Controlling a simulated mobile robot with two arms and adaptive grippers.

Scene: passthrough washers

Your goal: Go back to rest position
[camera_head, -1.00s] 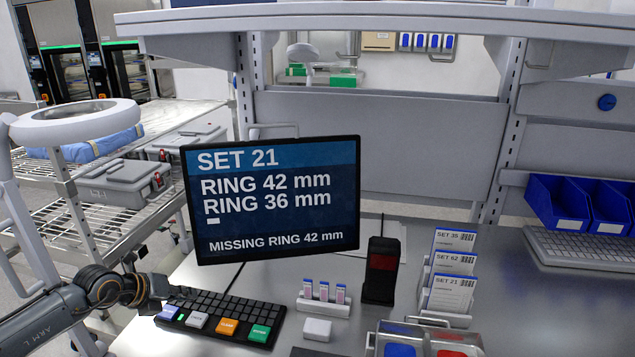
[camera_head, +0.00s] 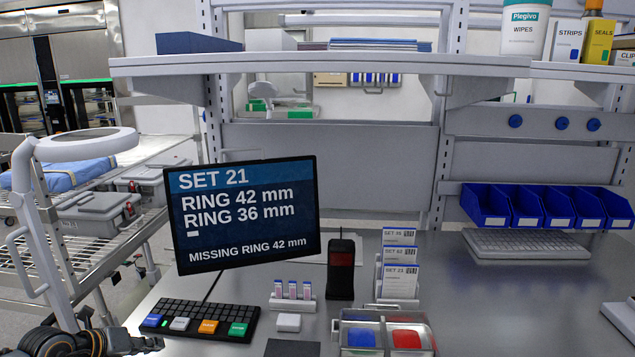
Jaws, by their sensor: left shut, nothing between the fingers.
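My left gripper (camera_head: 148,344) shows at the bottom left of the head view, low in front of the keyboard (camera_head: 205,320) with coloured keys. Its fingers are shut and empty, and it is apart from the keys. Part of its arm is cut off by the bottom edge. My right gripper is not in view. The monitor (camera_head: 245,215) behind the keyboard reads SET 21, RING 42 mm, RING 36 mm and MISSING RING 42 mm.
A dark handheld device (camera_head: 341,268), a card holder (camera_head: 400,270), a vial rack (camera_head: 292,300) and a tray with blue and red compartments (camera_head: 431,325) stand on the bench. A white magnifier lamp (camera_head: 82,147) rises at left. Bench at right is largely clear around a grey keyboard (camera_head: 525,243).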

